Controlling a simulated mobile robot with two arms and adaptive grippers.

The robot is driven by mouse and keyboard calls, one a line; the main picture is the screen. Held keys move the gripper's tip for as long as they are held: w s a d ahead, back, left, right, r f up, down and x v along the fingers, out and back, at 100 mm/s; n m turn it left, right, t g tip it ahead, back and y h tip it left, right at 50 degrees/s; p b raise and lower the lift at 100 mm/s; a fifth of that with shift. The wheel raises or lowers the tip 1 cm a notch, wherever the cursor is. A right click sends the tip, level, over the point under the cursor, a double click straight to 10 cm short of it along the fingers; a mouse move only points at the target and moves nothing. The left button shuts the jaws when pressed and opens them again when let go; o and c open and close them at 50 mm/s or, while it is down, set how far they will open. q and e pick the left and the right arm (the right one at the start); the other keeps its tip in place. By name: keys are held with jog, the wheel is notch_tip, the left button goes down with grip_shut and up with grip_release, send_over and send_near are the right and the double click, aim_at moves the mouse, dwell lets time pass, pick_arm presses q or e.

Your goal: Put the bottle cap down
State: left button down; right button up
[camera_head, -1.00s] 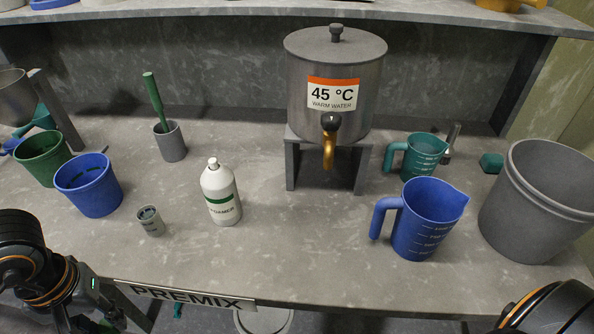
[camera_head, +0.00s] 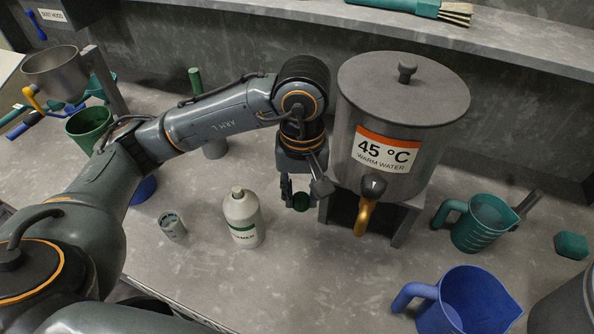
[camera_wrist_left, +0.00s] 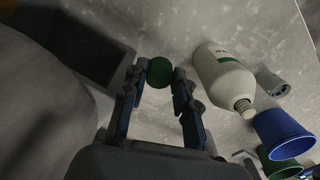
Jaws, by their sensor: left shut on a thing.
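The bottle cap (camera_head: 301,202) is a small green round piece between the fingers of my left gripper (camera_head: 299,200), just left of the water tank's stand. In the left wrist view the cap (camera_wrist_left: 159,72) sits between the fingertips of my left gripper (camera_wrist_left: 161,76), which is shut on it. I cannot tell whether the cap touches the bench. The white bottle (camera_head: 242,220) with a green band stands upright left of the gripper. It also shows in the left wrist view (camera_wrist_left: 222,72), its neck uncapped. My right gripper is not in view.
The steel warm-water tank (camera_head: 400,115) stands close right of the gripper. A small grey cup (camera_head: 172,227) is left of the bottle. A teal jug (camera_head: 480,225) and a blue jug (camera_head: 465,300) stand at right. The bench (camera_head: 290,275) in front is clear.

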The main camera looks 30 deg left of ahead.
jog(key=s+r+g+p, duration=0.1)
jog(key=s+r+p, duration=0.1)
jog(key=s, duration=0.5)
pick_arm(q)
jog(key=w+a+f+p, duration=0.1)
jog(key=w+a+f, duration=0.3)
jog(key=w+a+f+p, duration=0.1)
jog(key=w+a+f, duration=0.3)
jog(key=w, duration=0.1)
jog(key=shift+f, duration=0.35)
jog(key=shift+w+a+f, duration=0.15)
jog(key=shift+a+f, duration=0.05)
jog(key=shift+f, duration=0.05)
notch_tip(320, 180, down, 2)
jog(key=shift+f+p, duration=0.1)
jog(key=shift+p, duration=0.85)
jog(key=shift+w+f, duration=0.1)
jog(key=shift+f, duration=0.4)
jog(key=shift+f+b, duration=0.25)
jog(key=shift+b, duration=0.05)
jog(key=c, duration=1)
grip_release()
jog(key=shift+r, duration=0.1)
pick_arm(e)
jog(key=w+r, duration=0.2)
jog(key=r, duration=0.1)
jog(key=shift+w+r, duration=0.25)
